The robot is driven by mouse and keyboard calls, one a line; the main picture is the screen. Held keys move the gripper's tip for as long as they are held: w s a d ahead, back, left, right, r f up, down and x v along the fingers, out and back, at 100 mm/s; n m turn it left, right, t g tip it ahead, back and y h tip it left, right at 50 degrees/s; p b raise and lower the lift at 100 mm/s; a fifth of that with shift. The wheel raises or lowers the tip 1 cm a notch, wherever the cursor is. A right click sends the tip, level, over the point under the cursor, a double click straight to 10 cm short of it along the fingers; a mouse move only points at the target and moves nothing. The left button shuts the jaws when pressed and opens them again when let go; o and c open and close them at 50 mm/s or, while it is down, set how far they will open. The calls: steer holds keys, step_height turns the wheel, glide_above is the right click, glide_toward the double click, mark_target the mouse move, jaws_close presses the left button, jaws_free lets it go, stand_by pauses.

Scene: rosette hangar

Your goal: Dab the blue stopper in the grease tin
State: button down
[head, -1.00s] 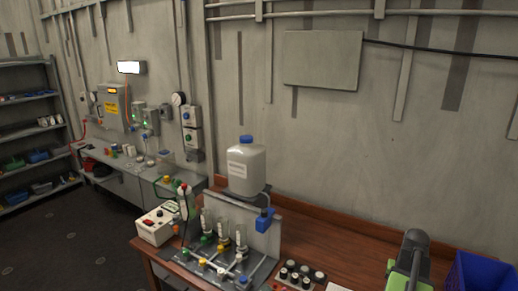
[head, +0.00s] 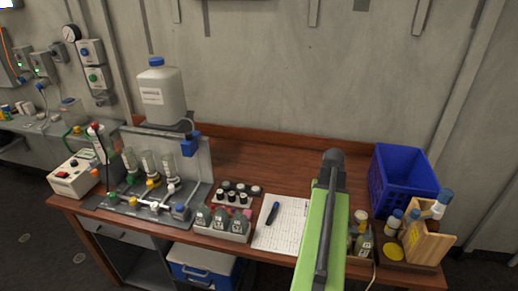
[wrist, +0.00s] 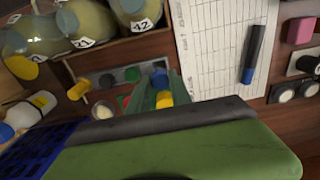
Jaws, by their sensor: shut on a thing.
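My gripper (wrist: 158,94) shows in the wrist view as two green jaws, shut on the small blue stopper (wrist: 160,79). A yellow piece (wrist: 164,98) shows right beside the stopper, between or just past the jaws. They are over or close to a small tray of coloured round pieces (wrist: 132,74); the exact height is unclear. In the head view my green arm hides the jaws and stopper. A low round thing with a flat yellow top (head: 390,249), which looks like the grease tin, lies at the table's right end. I cannot make it out in the wrist view.
A blue crate (head: 400,178) and a wooden rack (head: 426,246) with white bottles stand at the right. Labelled bottles (wrist: 88,20) stand beside the tray. A paper sheet (head: 285,225) with a pen (head: 272,212) lies left of my arm. Bare tabletop (head: 270,165) shows behind.

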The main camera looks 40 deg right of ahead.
steer(key=shift+f+b, duration=2.05)
steer(key=shift+f, duration=0.05)
steer(key=shift+f+b, duration=0.3)
stand_by(0.4)
steer(key=c, duration=0.7)
jaws_free()
step_height(320, 180, up, 8)
steer(key=p, duration=0.7)
steer(key=shift+f+p, duration=0.2)
steer(key=shift+p, duration=0.1)
steer(key=shift+r, duration=0.1)
